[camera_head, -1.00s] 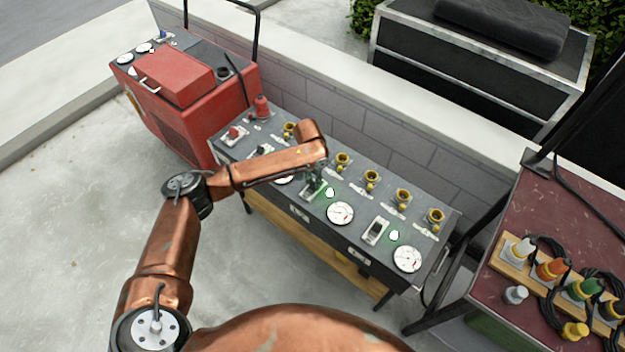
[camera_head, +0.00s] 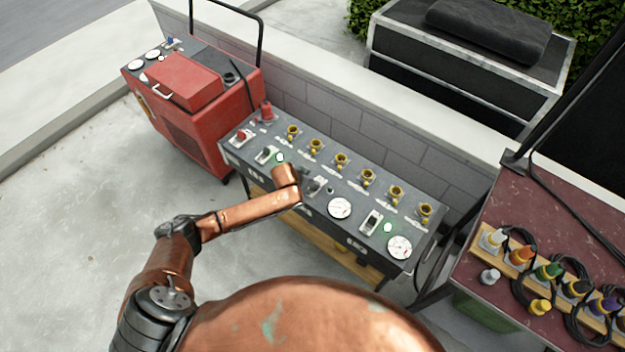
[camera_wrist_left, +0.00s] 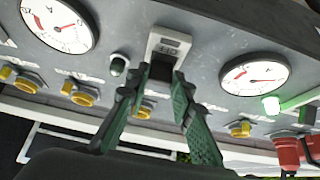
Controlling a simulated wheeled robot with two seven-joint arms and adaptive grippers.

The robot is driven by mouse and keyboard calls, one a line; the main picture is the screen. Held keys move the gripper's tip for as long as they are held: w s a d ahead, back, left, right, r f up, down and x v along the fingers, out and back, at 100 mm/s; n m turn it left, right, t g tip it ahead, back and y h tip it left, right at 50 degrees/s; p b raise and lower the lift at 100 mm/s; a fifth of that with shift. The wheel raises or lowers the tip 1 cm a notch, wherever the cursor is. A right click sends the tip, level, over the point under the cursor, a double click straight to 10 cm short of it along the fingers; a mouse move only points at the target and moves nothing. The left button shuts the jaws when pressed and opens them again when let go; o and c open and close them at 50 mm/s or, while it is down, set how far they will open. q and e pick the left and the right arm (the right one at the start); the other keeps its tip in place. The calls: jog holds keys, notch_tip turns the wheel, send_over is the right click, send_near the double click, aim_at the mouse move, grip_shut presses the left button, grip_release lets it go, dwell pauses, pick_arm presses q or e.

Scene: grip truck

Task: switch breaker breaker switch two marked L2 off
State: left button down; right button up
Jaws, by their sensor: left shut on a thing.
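Breaker switch two (camera_head: 316,186) is the middle switch on the grey panel (camera_head: 352,182), a dark toggle on a pale plate. It also shows in the left wrist view (camera_wrist_left: 162,68). The lamp beside it (camera_wrist_left: 120,66) is dark, while the lamps by the outer two switches glow green. My left gripper (camera_wrist_left: 163,80) has its green fingers on either side of the toggle, shut on it. In the head view my left wrist hides most of the gripper. The L2 marking is too small to read. My right gripper is not in view.
Round meters (camera_head: 340,208) sit beside the switches, and a row of yellow sockets (camera_head: 341,160) runs behind them. A red generator (camera_head: 190,90) stands at the left end. A dark red table (camera_head: 500,290) with coloured plugs stands at the right. A low wall runs behind.

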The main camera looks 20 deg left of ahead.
pick_arm(q)
jog(key=shift+s+f+t, duration=0.15)
jog(key=shift+s+t, duration=0.2)
jog(key=shift+t, duration=0.15)
jog(key=shift+s+a+f+t+h, duration=0.15)
jog(key=shift+s+f+t+h, duration=0.2)
jog(key=shift+t, duration=0.35)
jog(key=shift+s+a+t+h+b, duration=0.1)
jog(key=shift+t+h+b, duration=0.15)
jog(key=shift+t+b, duration=0.2)
jog(key=shift+s+t, duration=0.1)
jog(key=shift+t, duration=0.45)
jog(key=shift+a+b, duration=0.1)
jog(key=shift+b, duration=0.2)
jog(key=c, duration=1.7)
grip_release()
